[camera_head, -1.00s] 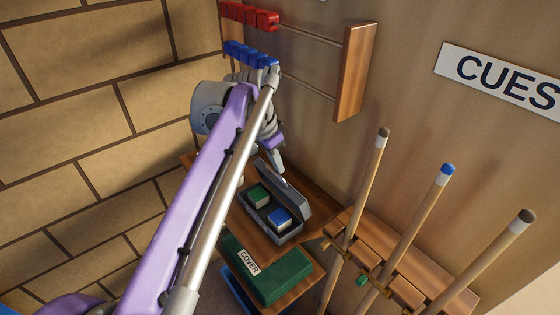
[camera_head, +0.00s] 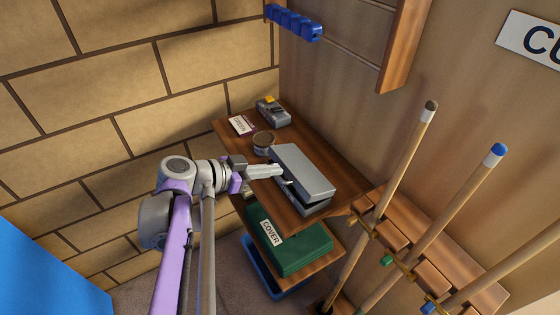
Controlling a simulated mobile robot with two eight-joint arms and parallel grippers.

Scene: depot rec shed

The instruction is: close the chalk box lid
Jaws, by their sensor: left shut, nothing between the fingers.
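The grey chalk box (camera_head: 318,206) sits on the upper wooden shelf. Its lid (camera_head: 304,170) is swung down over the box, and the chalk inside is hidden. A dark gap shows under the lid at the near right end, so the lid looks slightly raised there; I cannot tell how wide the gap is. My left gripper (camera_head: 280,172) is shut and empty, with its fingertips at the lid's left edge. They look close to or touching the box; contact is unclear. My right gripper is not in view.
Behind the box on the shelf (camera_head: 335,212) are a round tin (camera_head: 263,141), a card (camera_head: 241,125) and a grey item with a yellow top (camera_head: 272,111). A green cover (camera_head: 300,247) lies on the shelf below. Cues (camera_head: 455,215) stand in a rack at the right.

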